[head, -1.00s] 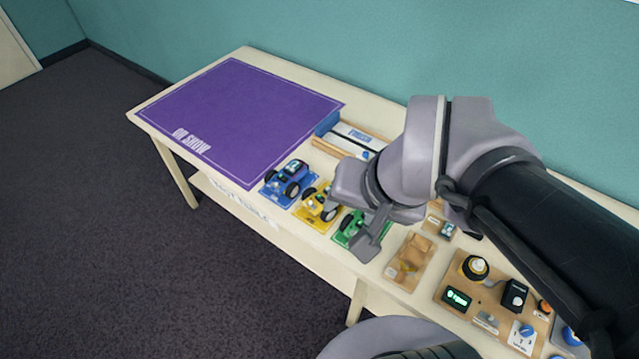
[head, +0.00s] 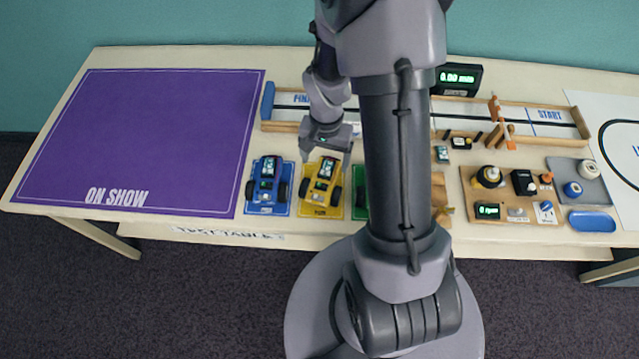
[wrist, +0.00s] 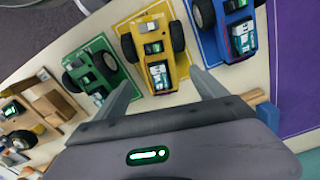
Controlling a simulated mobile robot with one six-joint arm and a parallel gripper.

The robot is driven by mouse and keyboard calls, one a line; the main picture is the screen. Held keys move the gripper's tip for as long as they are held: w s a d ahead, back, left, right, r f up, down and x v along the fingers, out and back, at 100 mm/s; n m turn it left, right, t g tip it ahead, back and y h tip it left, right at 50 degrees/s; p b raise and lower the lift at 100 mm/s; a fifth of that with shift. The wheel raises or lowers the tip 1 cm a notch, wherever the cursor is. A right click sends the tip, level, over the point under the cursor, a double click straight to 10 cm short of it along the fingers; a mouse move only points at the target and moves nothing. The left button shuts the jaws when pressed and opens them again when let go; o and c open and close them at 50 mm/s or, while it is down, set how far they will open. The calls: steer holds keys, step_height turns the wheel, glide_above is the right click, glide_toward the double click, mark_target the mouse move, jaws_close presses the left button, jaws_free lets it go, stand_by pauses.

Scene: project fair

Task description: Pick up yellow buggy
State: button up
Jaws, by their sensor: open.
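The yellow buggy (head: 322,181) stands on a yellow mat (head: 323,213) near the front edge of the table, between the blue and green buggies. In the wrist view the yellow buggy (wrist: 153,52) lies beyond and between my fingertips. My gripper (wrist: 165,88) is open and empty, with one finger on each side of the line to the buggy's near end. In the head view my gripper (head: 327,155) hangs just behind and above the yellow buggy. I cannot tell the exact height gap.
The blue buggy (head: 268,180) is close on the left. The green buggy (wrist: 95,76) is close on the other side, mostly hidden by my arm in the head view. A purple ON SHOW mat (head: 150,140) lies empty at left. A wooden-railed track (head: 285,127) runs behind.

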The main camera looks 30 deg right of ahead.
mark_target(325, 172)
steer(key=f+b, duration=0.1)
steer(key=f, duration=0.1)
steer(key=f+b, duration=0.1)
steer(key=f, duration=0.1)
steer(key=f+b, duration=0.1)
steer(key=f, duration=0.2)
steer(key=shift+s+a+f, duration=0.1)
steer(key=shift+s, duration=0.15)
steer(key=shift+r, duration=0.2)
steer(key=shift+c, duration=0.2)
steer(key=c, duration=1.2)
